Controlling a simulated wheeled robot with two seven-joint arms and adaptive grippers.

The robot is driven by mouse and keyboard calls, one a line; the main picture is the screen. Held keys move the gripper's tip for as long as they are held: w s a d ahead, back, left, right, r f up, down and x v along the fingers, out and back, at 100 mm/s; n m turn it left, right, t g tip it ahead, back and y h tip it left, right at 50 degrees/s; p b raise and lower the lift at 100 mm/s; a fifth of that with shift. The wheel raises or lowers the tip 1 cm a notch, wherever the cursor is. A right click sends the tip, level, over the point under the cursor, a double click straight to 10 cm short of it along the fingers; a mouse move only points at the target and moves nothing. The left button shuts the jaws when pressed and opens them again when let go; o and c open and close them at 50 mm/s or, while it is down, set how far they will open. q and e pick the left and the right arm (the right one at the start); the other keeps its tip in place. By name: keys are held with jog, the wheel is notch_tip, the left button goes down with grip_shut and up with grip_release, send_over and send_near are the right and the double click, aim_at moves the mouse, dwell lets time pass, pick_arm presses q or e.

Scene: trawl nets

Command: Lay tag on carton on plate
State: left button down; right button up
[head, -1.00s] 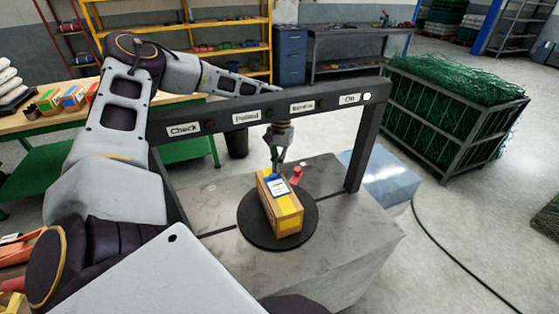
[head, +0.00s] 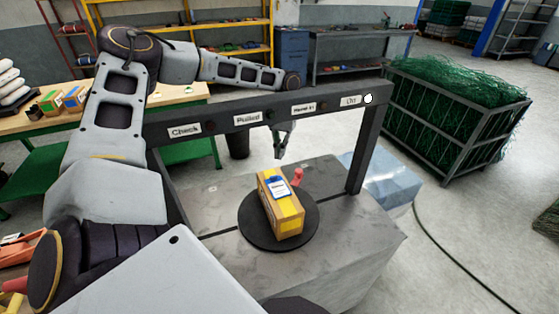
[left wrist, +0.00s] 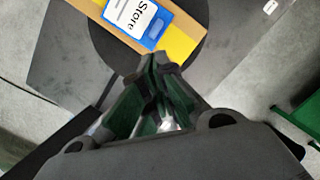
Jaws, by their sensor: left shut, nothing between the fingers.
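The yellow and brown carton (head: 288,215) lies on the round dark plate (head: 255,232) on the grey block. The blue-edged white tag (head: 279,187) lies on the carton's top, near its far end. In the left wrist view the tag (left wrist: 137,18) reads "Store", and part of the carton (left wrist: 181,37) shows around it. My left gripper (head: 279,155) is shut and empty, above and beyond the carton and apart from it. Its closed fingers (left wrist: 158,62) also show in the left wrist view. My right gripper is not in view.
A dark frame (head: 225,122) with several labels spans the block, close to my left arm. A small red piece (head: 297,176) stands beside the plate. A green net cage (head: 450,125) stands at the right. Other cartons (head: 72,97) sit on the left bench.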

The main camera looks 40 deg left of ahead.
pick_arm(q)
jog(key=v, duration=0.6)
jog(key=shift+r, duration=0.1)
dwell(0.6)
